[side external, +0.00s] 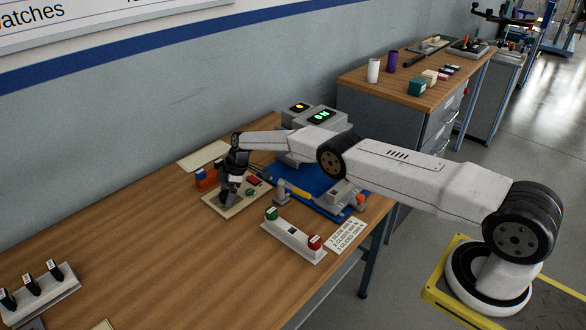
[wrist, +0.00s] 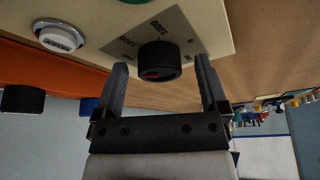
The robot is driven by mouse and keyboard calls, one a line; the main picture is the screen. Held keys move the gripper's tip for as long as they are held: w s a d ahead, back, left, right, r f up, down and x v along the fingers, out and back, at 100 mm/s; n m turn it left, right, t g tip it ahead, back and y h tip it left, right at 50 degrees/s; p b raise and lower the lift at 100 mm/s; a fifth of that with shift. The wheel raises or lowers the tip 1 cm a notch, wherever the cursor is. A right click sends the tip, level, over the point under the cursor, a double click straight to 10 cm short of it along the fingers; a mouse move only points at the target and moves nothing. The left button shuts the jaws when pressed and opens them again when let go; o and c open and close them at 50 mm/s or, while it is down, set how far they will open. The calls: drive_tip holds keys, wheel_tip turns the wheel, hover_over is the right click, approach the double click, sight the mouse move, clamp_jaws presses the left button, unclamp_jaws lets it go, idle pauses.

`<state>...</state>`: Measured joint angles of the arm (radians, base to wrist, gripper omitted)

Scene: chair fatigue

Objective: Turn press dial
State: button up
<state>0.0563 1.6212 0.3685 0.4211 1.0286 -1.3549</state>
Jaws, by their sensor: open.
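The black dial (wrist: 160,62) with a red mark sits on a cream panel (wrist: 215,28) with printed markings, partly legible as a number scale. My gripper (wrist: 161,68) is open, with one finger on each side of the dial. Gaps show between the fingers and the dial, so I see no clear contact. In the side view my gripper (side external: 228,196) points down over the cream panel (side external: 257,191) and hides the dial there. The press on a blue base (side external: 322,196) stands right of the panel, beside a grey box with a lit green ON display (side external: 320,116).
A white counter-like button (wrist: 58,38) is near the dial. A grey bar with a green button (side external: 271,213) and a red button (side external: 315,241) lies in front. The table's left middle is clear.

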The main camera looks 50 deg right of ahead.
drive_tip(key=shift+d+r, duration=0.1)
drive_tip(key=shift+r, duration=0.15)
drive_tip(key=v, duration=0.7)
drive_tip(key=shift+r, duration=0.15)
idle(0.3)
drive_tip(key=shift+s, duration=0.1)
drive_tip(key=shift+m, duration=0.3)
drive_tip(key=m, duration=0.1)
drive_tip(key=a+m+t+h, duration=0.1)
drive_tip(key=m, duration=0.1)
drive_tip(key=shift+s, duration=0.2)
drive_tip(key=m, duration=0.1)
drive_tip(key=m+t+h, duration=0.1)
drive_tip(key=m, duration=0.1)
drive_tip(key=s+a+m, duration=0.1)
drive_tip(key=m, duration=0.1)
drive_tip(key=shift+h, duration=0.3)
drive_tip(key=shift+a, duration=0.1)
drive_tip(key=shift+x, duration=3.85)
